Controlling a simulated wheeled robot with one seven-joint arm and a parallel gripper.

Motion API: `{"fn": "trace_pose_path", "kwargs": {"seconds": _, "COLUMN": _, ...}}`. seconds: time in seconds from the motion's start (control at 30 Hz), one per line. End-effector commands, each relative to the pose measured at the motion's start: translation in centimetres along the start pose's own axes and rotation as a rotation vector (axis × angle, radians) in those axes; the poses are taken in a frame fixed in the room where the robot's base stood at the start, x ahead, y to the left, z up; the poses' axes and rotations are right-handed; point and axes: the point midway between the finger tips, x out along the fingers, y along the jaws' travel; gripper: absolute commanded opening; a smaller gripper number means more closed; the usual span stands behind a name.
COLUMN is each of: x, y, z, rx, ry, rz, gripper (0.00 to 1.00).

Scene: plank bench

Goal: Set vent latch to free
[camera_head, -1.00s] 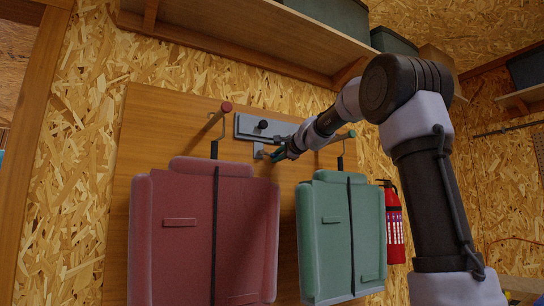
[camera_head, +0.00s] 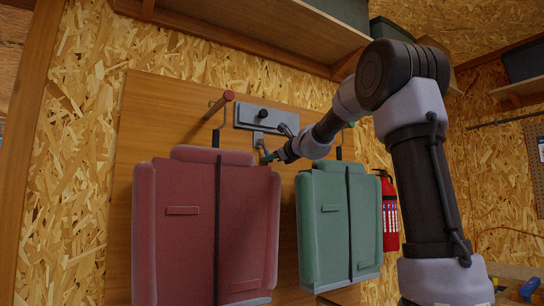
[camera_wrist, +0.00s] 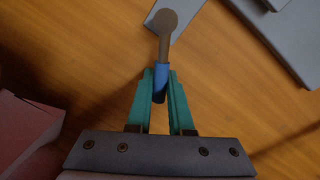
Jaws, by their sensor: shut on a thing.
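The vent latch shows as a grey plate (camera_head: 266,117) with a black knob, fixed to the wooden board in the head view. A small grey bracket (camera_head: 258,138) shows below it. My gripper (camera_head: 267,157) is just below the plate. In the wrist view its teal fingers (camera_wrist: 160,88) are shut on the blue grip, one on each side. The lever is mostly hidden by my gripper in the head view.
A red padded pack (camera_head: 190,230) hangs at left and a green one (camera_head: 335,225) at right, close below my gripper. Hooks hold them on the board (camera_head: 145,115). A shelf (camera_head: 240,45) runs above. A fire extinguisher (camera_head: 389,215) is at right.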

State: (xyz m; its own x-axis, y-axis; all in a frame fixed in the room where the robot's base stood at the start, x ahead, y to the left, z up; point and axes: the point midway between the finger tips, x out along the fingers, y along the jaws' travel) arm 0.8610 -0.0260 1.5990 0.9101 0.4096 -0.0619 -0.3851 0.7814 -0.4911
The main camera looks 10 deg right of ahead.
Motion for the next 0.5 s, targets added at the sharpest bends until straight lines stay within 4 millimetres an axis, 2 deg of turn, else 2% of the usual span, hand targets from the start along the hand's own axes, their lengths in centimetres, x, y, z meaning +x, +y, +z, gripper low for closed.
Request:
{"fn": "trace_pose_path", "kwargs": {"seconds": 0.2, "x": 0.1, "y": 1.3, "z": 0.0, "rx": 0.185, "ry": -0.022, "rz": 0.001, "gripper": 0.0}}
{"fn": "trace_pose_path", "kwargs": {"seconds": 0.5, "x": 0.3, "y": 2.4, "z": 0.3, "rx": 0.368, "ry": -0.045, "rz": 0.001, "gripper": 0.0}}
